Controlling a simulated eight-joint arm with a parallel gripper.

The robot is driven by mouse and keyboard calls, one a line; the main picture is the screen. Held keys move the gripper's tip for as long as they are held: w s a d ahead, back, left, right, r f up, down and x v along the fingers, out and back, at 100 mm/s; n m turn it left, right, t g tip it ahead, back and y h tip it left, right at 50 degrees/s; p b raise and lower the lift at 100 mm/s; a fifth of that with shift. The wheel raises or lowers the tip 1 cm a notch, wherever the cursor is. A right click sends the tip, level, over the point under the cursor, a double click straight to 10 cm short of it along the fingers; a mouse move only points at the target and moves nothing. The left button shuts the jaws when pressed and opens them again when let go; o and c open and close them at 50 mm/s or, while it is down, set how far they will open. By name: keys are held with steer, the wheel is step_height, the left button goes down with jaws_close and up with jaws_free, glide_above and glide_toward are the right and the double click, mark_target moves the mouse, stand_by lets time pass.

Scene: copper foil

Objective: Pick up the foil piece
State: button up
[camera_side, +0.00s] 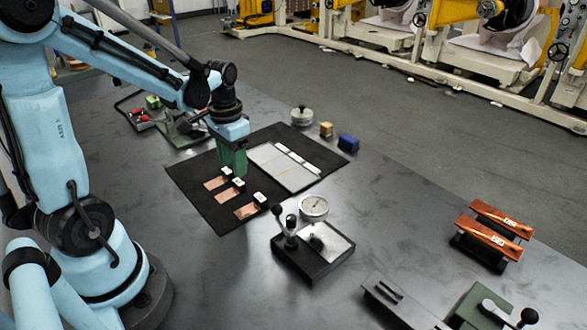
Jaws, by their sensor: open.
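Several copper-coloured foil pieces lie in a row on a black mat (212,218): a far foil piece (216,184), a middle foil piece (227,196) and a near foil piece (246,212). Each has a small black block with a white top at its right end. My gripper (234,172), with green fingers, points down over the mat, just behind the far and middle blocks. It holds nothing that I can see. The gap between its fingers and its exact height above the mat are hard to make out.
A pale plate (278,168) lies on the mat, right of my gripper. A dial gauge (314,207) on a black base stands in front. Copper bars (488,243) lie at the right. A blue block (348,142) and a wooden block (326,129) sit behind. The table centre-right is clear.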

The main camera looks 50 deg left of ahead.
mark_target(236, 183)
steer(key=shift+f, duration=2.7)
steer(key=c, duration=0.8)
steer(key=shift+r, duration=0.1)
